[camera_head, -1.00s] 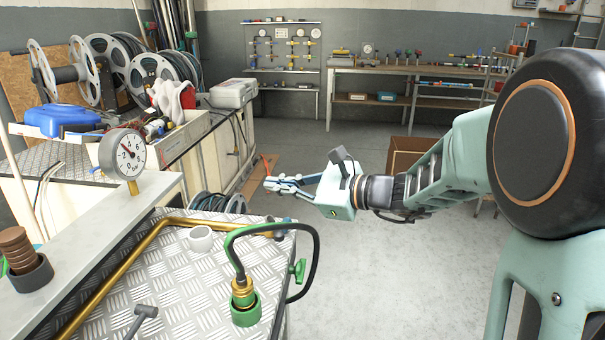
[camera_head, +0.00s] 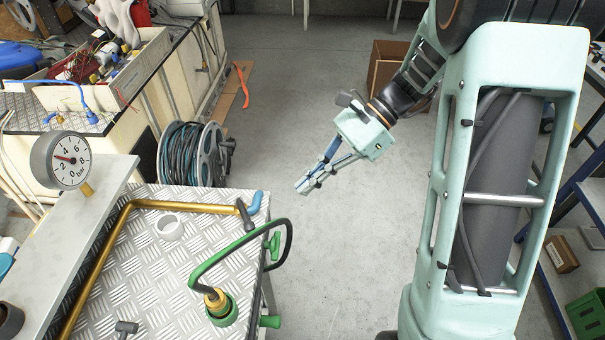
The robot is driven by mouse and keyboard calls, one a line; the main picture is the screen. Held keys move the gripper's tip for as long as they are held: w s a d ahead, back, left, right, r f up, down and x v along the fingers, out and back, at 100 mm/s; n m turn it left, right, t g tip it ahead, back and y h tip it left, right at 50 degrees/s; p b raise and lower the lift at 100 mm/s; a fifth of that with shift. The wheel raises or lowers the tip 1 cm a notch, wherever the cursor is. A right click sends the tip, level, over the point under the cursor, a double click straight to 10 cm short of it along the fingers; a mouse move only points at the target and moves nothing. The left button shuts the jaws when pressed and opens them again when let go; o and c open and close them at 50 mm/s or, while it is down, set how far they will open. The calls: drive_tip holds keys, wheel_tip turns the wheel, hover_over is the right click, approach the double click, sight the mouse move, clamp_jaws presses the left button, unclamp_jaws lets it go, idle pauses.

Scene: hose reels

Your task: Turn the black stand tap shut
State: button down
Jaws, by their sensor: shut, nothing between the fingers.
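My gripper (camera_head: 305,187) is shut and empty. It hangs over the open floor, to the right of the diamond-plate bench (camera_head: 190,268), and touches nothing. No plainly black stand tap stands out. A dark grey lever-like piece (camera_head: 243,214) sits at the bench's far right corner beside a blue handle (camera_head: 256,202). I cannot tell which of these is the tap. Green handles (camera_head: 275,245) stick out at the bench's right side.
A green and black hose (camera_head: 235,246) arches from a brass and green fitting (camera_head: 219,306). A brass pipe (camera_head: 105,222), white ring (camera_head: 170,228) and pressure gauge (camera_head: 67,160) are on the left. A hose reel (camera_head: 192,154) stands behind the bench. Floor around my gripper is clear.

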sight(244, 213)
drive_tip(key=s+a+f, duration=0.3)
drive_tip(key=a, duration=0.5)
drive_tip(key=shift+s+a+f, duration=0.35)
drive_tip(key=shift+s, duration=0.05)
drive_tip(key=shift+s+t, duration=0.15)
drive_tip(key=shift+t, duration=0.15)
